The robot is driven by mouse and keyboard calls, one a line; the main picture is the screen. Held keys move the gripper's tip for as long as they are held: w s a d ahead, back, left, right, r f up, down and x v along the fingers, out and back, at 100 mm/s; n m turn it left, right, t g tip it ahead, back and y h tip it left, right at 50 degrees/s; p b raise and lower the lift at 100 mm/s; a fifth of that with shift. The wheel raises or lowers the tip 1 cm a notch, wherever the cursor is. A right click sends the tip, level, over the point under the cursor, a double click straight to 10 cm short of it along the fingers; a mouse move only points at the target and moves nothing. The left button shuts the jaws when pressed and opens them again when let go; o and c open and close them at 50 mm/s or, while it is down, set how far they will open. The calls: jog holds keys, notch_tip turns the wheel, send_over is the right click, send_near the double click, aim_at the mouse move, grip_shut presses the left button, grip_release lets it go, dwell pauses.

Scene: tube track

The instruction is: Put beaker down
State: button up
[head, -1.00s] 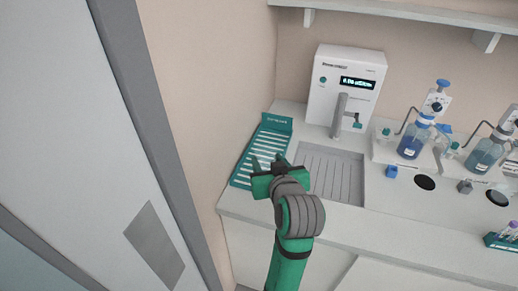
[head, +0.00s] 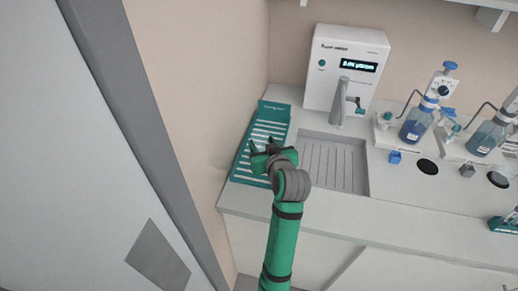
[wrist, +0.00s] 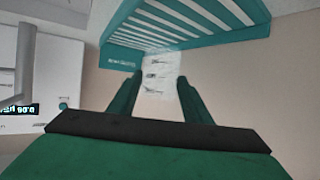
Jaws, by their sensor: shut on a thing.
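My gripper (head: 261,147) is over the front half of a teal slatted rack (head: 268,108) at the left end of the counter. In the wrist view its two fingers are shut on a clear beaker (wrist: 160,76) with dark printed marks. The beaker is see-through and hard to make out in the head view. In the wrist view one end of it overlaps the slats of the rack (wrist: 228,38). I cannot tell whether it touches them.
A white dispenser (head: 345,75) with a lit display and a spout stands at the back, with a sunken drain tray (head: 331,165) before it. Blue bottles (head: 418,122) with pump tops stand to the right. A wall (head: 200,95) rises close on the left.

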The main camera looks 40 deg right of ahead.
aim_at(262, 150)
jog(key=f, duration=0.1)
jog(key=w+f, duration=0.1)
jog(key=f, duration=0.1)
jog(key=shift+d+f, duration=0.2)
jog(key=shift+f, duration=0.05)
jog(key=shift+a+f, duration=0.2)
jog(key=shift+a, duration=0.05)
jog(key=shift+s+d, duration=0.2)
jog(key=shift+s, duration=0.1)
jog(key=o, duration=1.1)
jog(key=shift+f, duration=0.1)
jog(key=shift+o, duration=0.2)
jog(key=shift+w, duration=0.1)
jog(key=v, duration=1.2)
